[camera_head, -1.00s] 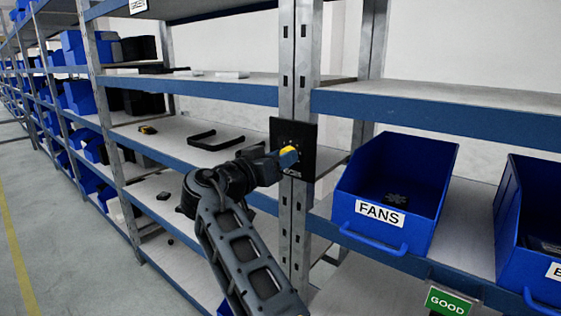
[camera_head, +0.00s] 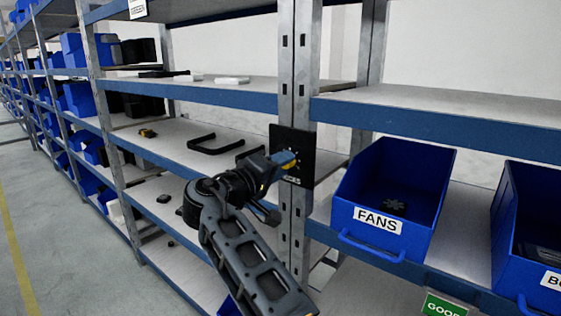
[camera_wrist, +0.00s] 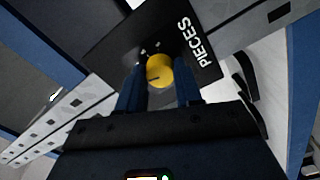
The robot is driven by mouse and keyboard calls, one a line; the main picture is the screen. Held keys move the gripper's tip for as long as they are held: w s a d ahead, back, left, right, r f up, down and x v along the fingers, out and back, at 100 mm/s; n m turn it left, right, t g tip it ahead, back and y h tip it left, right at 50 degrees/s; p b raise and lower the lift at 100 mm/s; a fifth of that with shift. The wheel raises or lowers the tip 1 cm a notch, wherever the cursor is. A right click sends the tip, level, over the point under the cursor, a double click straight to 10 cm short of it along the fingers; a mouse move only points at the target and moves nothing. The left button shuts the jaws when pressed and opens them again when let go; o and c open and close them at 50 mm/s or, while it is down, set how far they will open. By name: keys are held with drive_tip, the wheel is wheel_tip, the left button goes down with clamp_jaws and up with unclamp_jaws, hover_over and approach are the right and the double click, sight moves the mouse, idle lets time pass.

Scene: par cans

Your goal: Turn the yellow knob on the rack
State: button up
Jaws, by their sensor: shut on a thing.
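The yellow knob (camera_head: 289,160) sits on a black plate (camera_head: 303,141) fixed to the metal rack post. In the wrist view the round knob (camera_wrist: 159,71) lies between the two blue fingers of my gripper (camera_wrist: 160,84), with a dark mark on its face. White dots and the word PIECES show on the plate (camera_wrist: 196,62) around it. My gripper (camera_head: 284,160) is shut on the knob, and its fingers partly hide it in the head view.
A blue bin labelled FANS (camera_head: 377,222) stands on the shelf right of the post, with another blue bin (camera_head: 530,238) beyond it. A black handle-shaped object (camera_head: 214,144) lies on the shelf to the left. The floor aisle (camera_head: 70,240) is clear.

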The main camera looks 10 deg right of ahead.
drive_tip(key=shift+n+p, duration=0.6)
drive_tip(key=shift+n, duration=0.7)
drive_tip(key=shift+a, duration=0.1)
drive_tip(key=o, duration=1)
drive_tip(key=shift+o, duration=0.2)
drive_tip(key=b+v, duration=0.1)
drive_tip(key=v, duration=0.6)
drive_tip(key=shift+s+a+b, duration=0.25)
drive_tip(key=shift+a+b, duration=0.05)
drive_tip(key=shift+b, duration=0.1)
